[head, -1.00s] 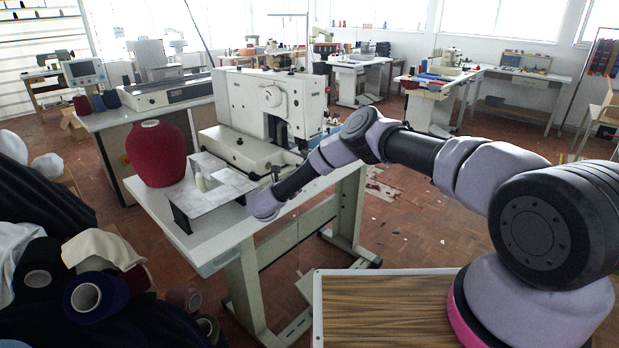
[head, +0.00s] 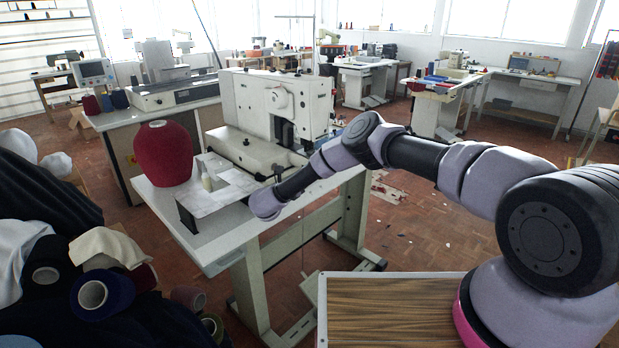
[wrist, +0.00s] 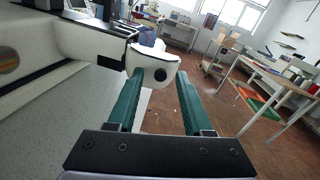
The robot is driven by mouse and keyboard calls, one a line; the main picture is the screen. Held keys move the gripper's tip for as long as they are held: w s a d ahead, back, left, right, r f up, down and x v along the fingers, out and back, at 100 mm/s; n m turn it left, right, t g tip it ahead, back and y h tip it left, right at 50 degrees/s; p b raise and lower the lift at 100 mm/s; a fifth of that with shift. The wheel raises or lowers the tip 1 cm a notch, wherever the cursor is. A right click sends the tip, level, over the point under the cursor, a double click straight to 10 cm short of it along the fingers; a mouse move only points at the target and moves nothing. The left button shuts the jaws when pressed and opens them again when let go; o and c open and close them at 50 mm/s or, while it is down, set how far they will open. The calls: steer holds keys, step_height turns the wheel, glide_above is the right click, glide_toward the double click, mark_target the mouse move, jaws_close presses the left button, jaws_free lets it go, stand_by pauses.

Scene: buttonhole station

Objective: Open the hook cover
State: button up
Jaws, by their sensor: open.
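The sewing machine (head: 275,105) stands on its white table in the head view. In the wrist view, a white rounded part with a dark round spot, seemingly the hook cover (wrist: 153,68), sticks out from the white machine body (wrist: 90,42). My gripper (wrist: 160,74) is open, with its two green fingers pointing at this part. The part shows between and just beyond the fingertips; I cannot tell whether they touch it. Nothing is held. In the head view my arm's end hangs at the table's near right edge, and the gripper and hook cover cannot be made out.
Dark cloth and spools (head: 92,294) fill the lower left. A wood-topped surface (head: 395,310) lies at the front. Open floor shows right of the table.

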steer(key=v, duration=1)
steer(key=shift+s+a, duration=0.2)
steer(key=shift+s, duration=0.15)
